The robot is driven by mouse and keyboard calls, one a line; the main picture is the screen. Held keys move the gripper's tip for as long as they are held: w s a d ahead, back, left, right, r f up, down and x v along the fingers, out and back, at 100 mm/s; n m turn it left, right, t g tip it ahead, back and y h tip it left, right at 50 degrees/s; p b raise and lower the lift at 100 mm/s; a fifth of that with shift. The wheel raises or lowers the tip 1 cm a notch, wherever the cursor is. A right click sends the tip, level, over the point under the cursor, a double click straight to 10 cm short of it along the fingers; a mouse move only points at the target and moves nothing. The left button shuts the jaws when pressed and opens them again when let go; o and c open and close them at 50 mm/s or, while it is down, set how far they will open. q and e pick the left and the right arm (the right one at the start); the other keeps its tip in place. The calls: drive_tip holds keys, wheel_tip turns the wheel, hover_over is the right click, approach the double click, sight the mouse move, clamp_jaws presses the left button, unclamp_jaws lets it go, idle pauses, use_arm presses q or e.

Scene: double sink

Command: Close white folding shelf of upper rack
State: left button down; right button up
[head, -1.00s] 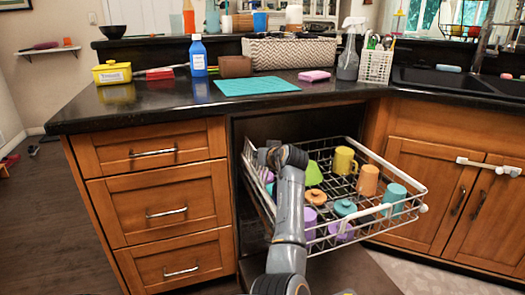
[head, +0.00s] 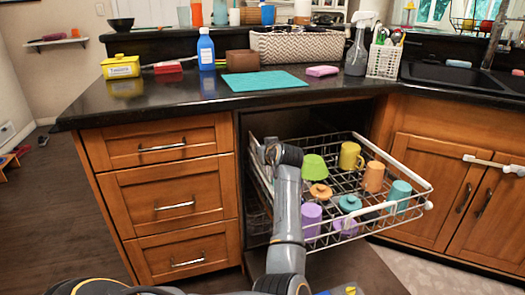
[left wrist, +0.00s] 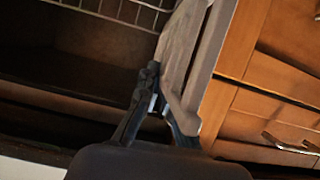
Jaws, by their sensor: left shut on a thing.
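The upper rack (head: 395,155) is a white wire basket pulled out from under the counter, holding several coloured cups and bowls. My left arm reaches up to the rack's left side, with its gripper (head: 264,150) near the rim there; the fingertips are largely hidden behind the wrist in the head view. In the left wrist view, my left gripper (left wrist: 163,100) is shut on the edge of a pale slatted panel, the white folding shelf (left wrist: 198,55). The shelf looks steeply raised in that view. In the head view it is mostly hidden behind my arm. My right gripper is not in view.
Wooden drawers (head: 175,205) with metal handles stand close left of the rack. The black countertop (head: 150,110) lies above it. Mugs, such as a yellow mug (head: 350,157) and an orange mug (head: 373,177), stand in the rack. A dark lower surface (head: 345,268) extends below.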

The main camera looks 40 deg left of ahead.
use_arm(q)
drive_tip(key=c, duration=1.5)
unclamp_jaws()
drive_tip(key=shift+d, duration=0.1)
drive_tip(key=v, duration=1.2)
